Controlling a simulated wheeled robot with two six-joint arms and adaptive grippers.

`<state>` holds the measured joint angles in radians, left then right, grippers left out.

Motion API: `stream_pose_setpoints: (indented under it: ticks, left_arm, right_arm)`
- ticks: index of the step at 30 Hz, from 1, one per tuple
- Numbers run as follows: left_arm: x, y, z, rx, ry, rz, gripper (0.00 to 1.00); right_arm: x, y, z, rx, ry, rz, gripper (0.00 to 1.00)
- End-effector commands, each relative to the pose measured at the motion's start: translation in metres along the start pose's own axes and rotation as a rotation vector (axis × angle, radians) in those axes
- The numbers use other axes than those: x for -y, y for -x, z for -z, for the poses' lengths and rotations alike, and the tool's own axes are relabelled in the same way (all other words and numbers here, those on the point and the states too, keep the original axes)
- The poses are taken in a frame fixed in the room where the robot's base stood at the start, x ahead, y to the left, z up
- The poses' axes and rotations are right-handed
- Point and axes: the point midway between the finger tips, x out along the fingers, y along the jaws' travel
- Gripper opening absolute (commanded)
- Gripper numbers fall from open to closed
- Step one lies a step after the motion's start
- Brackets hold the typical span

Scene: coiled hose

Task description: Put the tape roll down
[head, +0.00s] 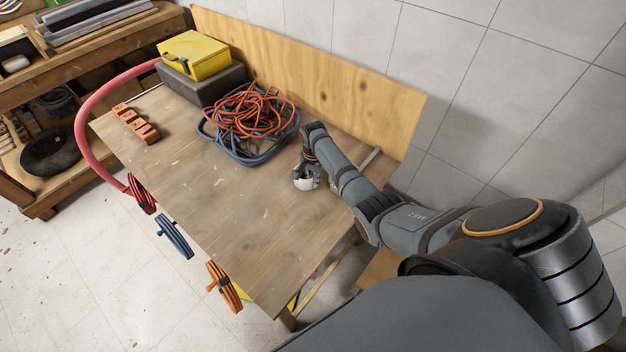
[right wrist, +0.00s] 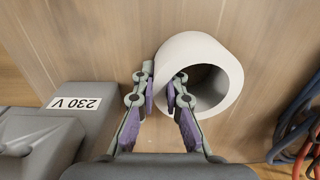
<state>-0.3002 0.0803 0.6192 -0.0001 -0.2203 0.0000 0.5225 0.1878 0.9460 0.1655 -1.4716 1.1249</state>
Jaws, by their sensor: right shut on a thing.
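My right gripper (head: 303,175) is low over the right part of the wooden table (head: 215,185). It is shut on the wall of a white tape roll (head: 311,184). In the right wrist view the tape roll (right wrist: 225,66) shows its open end, with one finger at the hole and the other outside the wall. The right gripper (right wrist: 163,88) points down at the wood. I cannot tell whether the roll touches the table. My left gripper is in neither view.
Orange and blue cables (head: 250,122) lie coiled left of the gripper. A grey box marked 230 V (right wrist: 65,125) is close by in the wrist view. A yellow case (head: 196,56) sits on a dark case. Coils hang at the front edge. The table's middle is clear.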

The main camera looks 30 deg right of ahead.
Motion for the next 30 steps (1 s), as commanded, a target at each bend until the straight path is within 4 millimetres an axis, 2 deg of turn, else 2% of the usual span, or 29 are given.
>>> stream_pose_setpoints:
  ticks: [6, 7, 12, 20, 23, 26, 30]
  left_arm:
    - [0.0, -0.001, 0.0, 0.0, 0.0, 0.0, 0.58]
    - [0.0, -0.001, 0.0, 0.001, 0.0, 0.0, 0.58]
    - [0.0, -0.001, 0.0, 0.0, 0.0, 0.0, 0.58]
    - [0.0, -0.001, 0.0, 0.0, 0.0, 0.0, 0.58]
    - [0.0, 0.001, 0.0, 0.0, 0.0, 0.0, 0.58]
    - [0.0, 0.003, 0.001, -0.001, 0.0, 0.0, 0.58]
    - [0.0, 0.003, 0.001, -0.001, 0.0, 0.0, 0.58]
  right_arm:
    - [0.001, -0.002, 0.0, 0.0, 0.0, 0.001, 0.0]
    - [0.001, -0.002, 0.0, 0.0, 0.0, 0.001, 0.12]
    - [0.001, -0.001, 0.0, 0.0, 0.0, 0.001, 0.33]
    - [0.001, -0.001, 0.0, 0.0, 0.0, 0.001, 0.33]
    - [0.001, 0.006, 0.0, -0.001, 0.0, 0.002, 0.33]
    - [0.002, 0.024, 0.001, -0.002, 0.0, 0.005, 0.33]
    - [0.002, 0.059, 0.001, -0.003, 0.001, 0.005, 0.33]
